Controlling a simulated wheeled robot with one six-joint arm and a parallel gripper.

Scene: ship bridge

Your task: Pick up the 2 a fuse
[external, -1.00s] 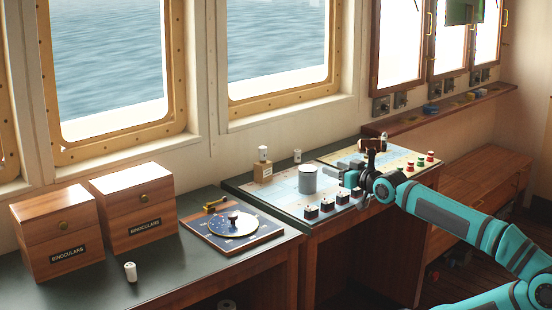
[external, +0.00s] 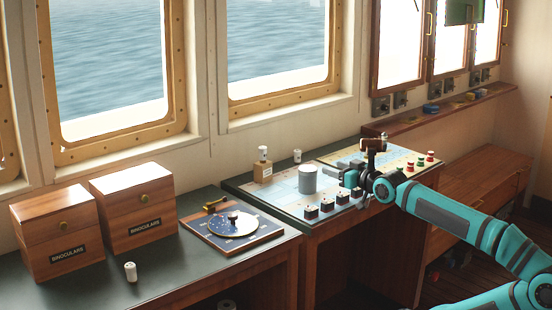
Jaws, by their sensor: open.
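Several small white cylinders that look like fuses are in view, but their markings are too small to read, so I cannot tell which is the 2 A fuse. One (external: 131,271) stands on the dark desk in front of the binocular boxes. One (external: 297,156) stands at the back of the chart desk. Another (external: 263,153) sits on top of a small wooden block (external: 263,173). My gripper (external: 347,184) is open over the chart desk, right of a grey cylinder (external: 307,181); nothing shows held. My wrist hides part of the desk.
Two wooden binocular boxes (external: 62,238) (external: 137,212) stand at the left. A board with a round blue disc (external: 234,226) lies right of them. Black boxes (external: 327,206) line the chart desk's front edge. Red and green pieces (external: 420,158) stand at its right.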

